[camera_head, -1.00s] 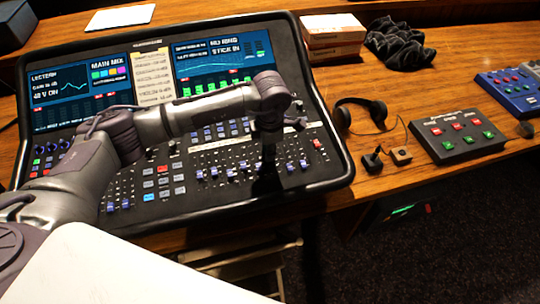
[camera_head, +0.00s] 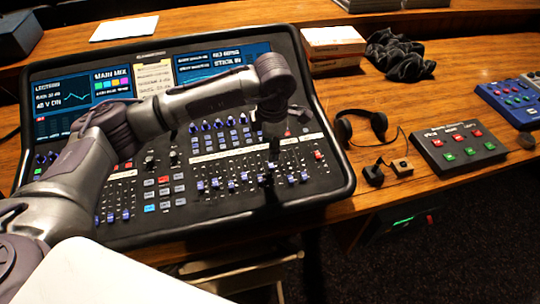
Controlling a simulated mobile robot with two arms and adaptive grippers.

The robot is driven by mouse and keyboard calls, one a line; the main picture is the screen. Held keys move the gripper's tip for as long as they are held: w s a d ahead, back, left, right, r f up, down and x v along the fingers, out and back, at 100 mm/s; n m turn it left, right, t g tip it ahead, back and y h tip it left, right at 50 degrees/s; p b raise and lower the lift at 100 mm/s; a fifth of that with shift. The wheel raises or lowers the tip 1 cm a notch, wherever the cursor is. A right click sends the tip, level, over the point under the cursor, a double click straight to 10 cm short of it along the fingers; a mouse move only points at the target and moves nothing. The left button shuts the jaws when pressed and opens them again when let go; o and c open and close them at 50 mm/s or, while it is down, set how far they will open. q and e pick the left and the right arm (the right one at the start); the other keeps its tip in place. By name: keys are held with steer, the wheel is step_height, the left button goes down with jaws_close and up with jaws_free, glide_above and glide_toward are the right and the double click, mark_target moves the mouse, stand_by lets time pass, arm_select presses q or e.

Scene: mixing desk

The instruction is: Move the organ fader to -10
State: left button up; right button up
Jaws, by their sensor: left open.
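The mixing console (camera_head: 343,190) lies on the wooden desk with a lower row of blue-capped faders (camera_head: 215,184) across its front. The fader labels are too small to read, so I cannot tell which one is organ. My left arm reaches over the console from the left. My left gripper (camera_head: 271,172) points down over the right part of the fader row, open. It hides part of the fader bank behind it, and I cannot tell whether it touches a cap. Fader caps (camera_head: 304,177) show just right of it. My right gripper is not in view.
Headphones (camera_head: 362,124), a small box with a knob (camera_head: 402,167) and a dark button box (camera_head: 460,147) lie right of the console. A blue pedal box (camera_head: 512,100) is farther right. White boxes (camera_head: 333,42) and black cloth (camera_head: 400,55) lie behind.

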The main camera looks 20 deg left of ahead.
arm_select(q)
steer(key=shift+s+d+r, duration=0.1)
steer(key=shift+s+r, duration=0.05)
steer(key=shift+r, duration=1.05)
steer(key=shift+s+d+r, duration=0.1)
steer(key=shift+r, duration=1.05)
